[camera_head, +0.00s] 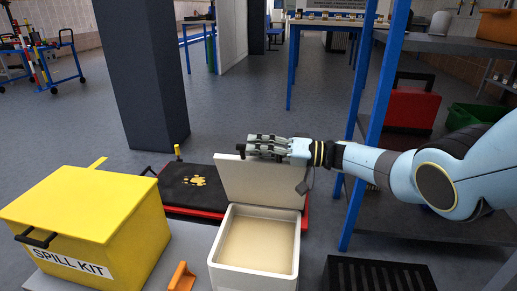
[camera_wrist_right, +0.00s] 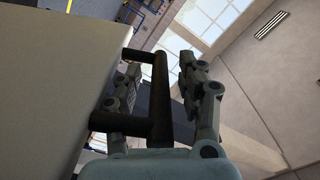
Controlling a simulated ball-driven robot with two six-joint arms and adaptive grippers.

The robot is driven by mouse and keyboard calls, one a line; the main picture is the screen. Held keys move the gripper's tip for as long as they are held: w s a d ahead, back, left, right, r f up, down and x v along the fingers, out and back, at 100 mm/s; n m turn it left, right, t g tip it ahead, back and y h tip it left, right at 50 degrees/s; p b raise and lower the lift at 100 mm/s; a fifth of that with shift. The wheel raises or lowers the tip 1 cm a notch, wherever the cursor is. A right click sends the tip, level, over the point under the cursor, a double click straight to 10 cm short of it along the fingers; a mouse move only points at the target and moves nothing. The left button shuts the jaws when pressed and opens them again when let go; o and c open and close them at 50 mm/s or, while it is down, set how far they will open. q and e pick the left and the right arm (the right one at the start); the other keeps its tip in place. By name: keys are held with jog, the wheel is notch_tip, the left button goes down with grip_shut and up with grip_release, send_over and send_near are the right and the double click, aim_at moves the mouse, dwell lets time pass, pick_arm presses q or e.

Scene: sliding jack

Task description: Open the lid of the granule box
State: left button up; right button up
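The granule box (camera_head: 226,277) is a white, open-topped box at the bottom centre of the head view, filled with pale tan granules (camera_head: 258,243). Its pale lid (camera_head: 262,186) stands raised, near upright, at the back edge. My right gripper (camera_head: 248,147) is at the lid's top edge in the head view. In the right wrist view the lid (camera_wrist_right: 55,85) fills the left side and carries a black handle (camera_wrist_right: 160,98). The right gripper's fingers (camera_wrist_right: 162,75) lie on either side of the handle bar, with a gap on the right. My left gripper is in neither view.
A yellow spill kit box (camera_head: 85,225) stands on the left, with an orange scoop (camera_head: 181,277) beside the granule box. A black and red tray (camera_head: 180,190) lies behind. A blue-framed shelf (camera_head: 372,120) stands on the right, near my right arm. A dark pillar (camera_head: 145,75) rises behind.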

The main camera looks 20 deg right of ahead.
jog(key=v, duration=1.2)
